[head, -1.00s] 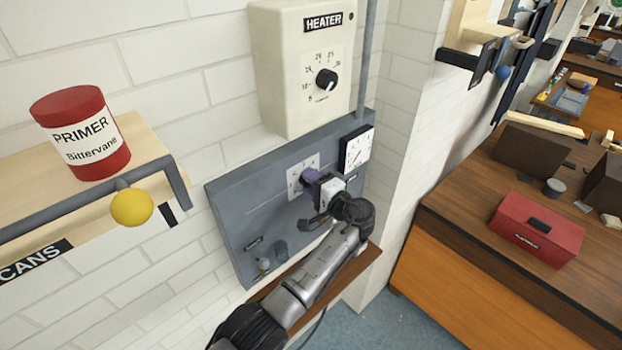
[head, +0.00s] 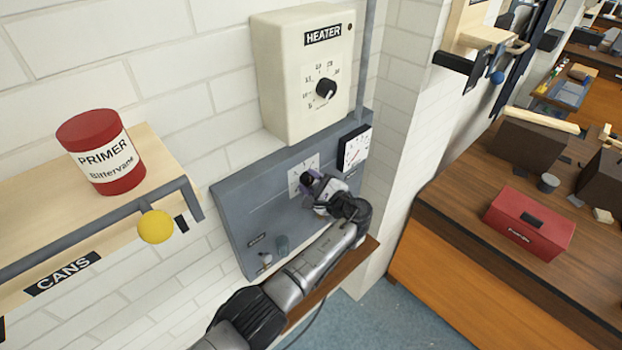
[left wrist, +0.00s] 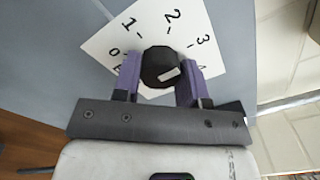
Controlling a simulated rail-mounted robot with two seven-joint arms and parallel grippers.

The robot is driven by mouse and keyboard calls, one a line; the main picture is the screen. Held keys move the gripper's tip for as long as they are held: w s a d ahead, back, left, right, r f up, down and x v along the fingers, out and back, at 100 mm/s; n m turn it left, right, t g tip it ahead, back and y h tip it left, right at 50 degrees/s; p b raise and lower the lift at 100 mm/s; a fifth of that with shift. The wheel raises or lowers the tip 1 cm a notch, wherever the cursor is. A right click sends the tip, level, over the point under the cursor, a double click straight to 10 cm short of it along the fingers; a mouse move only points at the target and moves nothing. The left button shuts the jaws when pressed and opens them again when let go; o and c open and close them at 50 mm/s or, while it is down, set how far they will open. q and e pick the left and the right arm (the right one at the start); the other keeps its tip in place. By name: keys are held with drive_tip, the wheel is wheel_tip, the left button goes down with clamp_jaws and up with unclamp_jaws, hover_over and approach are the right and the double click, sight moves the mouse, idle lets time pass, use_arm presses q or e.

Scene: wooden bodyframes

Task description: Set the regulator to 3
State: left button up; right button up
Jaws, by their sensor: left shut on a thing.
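The regulator is a black round knob (left wrist: 158,62) on a white dial plate (left wrist: 95,45), mounted on a grey panel. The plate also shows in the head view (head: 296,172). In the left wrist view it reads 0, 1, 2 and 3, with another mark partly hidden by a finger. My left gripper (left wrist: 160,72) has its purple fingers shut on the knob's two sides; it also shows in the head view (head: 310,184). A white mark on the knob sits at its lower right, away from the 3; its exact reading is unclear.
A heater box (head: 285,75) with its own knob (head: 326,88) hangs above the panel (head: 235,205). A gauge (head: 356,147) sits right of the dial. A primer can (head: 102,165) stands on the left shelf. A red box (head: 530,222) lies on the right bench.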

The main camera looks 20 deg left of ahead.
idle(0.6)
use_arm(q)
drive_tip(key=o, duration=0.9)
drive_tip(key=shift+b+v, duration=1.75)
drive_tip(key=shift+v, duration=5.2)
